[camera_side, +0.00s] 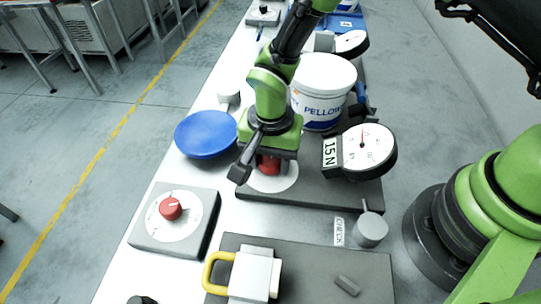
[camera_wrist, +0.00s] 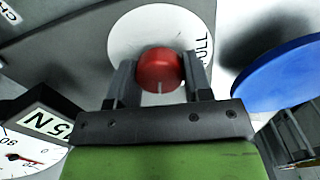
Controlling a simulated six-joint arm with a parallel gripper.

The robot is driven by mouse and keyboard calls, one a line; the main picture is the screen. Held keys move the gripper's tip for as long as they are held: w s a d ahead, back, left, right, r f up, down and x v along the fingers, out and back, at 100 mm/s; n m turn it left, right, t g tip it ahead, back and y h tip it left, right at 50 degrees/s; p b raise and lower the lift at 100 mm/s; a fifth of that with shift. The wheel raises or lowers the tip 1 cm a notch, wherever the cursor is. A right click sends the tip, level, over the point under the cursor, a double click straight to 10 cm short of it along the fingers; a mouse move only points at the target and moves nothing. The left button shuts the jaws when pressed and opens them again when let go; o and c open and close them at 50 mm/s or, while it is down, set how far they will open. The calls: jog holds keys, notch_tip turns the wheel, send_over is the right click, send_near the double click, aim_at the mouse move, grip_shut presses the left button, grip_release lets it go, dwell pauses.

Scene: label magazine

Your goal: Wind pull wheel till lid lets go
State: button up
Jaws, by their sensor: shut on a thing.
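The pull wheel is a red knob (camera_wrist: 160,68) on a white round dial plate (camera_wrist: 130,36) with part of the word "PULL" showing. My gripper (camera_wrist: 160,82) is shut on this knob from above, one finger on each side. In the side view my gripper (camera_side: 262,160) partly hides the red knob (camera_side: 269,165). The lid looks seated on the tub. A round gauge (camera_side: 366,150) with a red needle and a "15 N" label stands right of the knob.
A blue round disc (camera_side: 206,134) lies left of my gripper. A grey box (camera_side: 175,222) with another red knob is at front left. A yellow-handled block (camera_side: 248,274) and a grey cylinder (camera_side: 369,230) near a "CHECK" label are in front. A second gauge (camera_side: 351,43) stands behind.

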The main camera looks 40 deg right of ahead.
jog(key=o, duration=0.9)
notch_tip(320, 180, up, 10)
dwell(0.3)
notch_tip(320, 180, up, 9)
jog(key=n+t+y, duration=0.1)
jog(key=t, duration=0.1)
send_over(271, 159)
jog(key=s+d, duration=0.1)
jog(key=d, duration=0.4)
jog(key=s+d+r+n+t, duration=0.1)
jog(key=s+d+r, duration=0.2)
jog(key=s, duration=0.1)
jog(key=s+d+r+n+t, duration=0.2)
jog(key=s+d+r, duration=0.1)
jog(key=s, duration=0.2)
jog(key=s+d+r+n+t+y, duration=0.1)
jog(key=s+d+r+t, duration=0.1)
jog(key=s, duration=0.3)
jog(key=shift+d+r+n, duration=0.2)
jog(key=shift+r, duration=0.25)
jog(key=shift+d+r+n, duration=0.2)
jog(key=shift+r, duration=0.25)
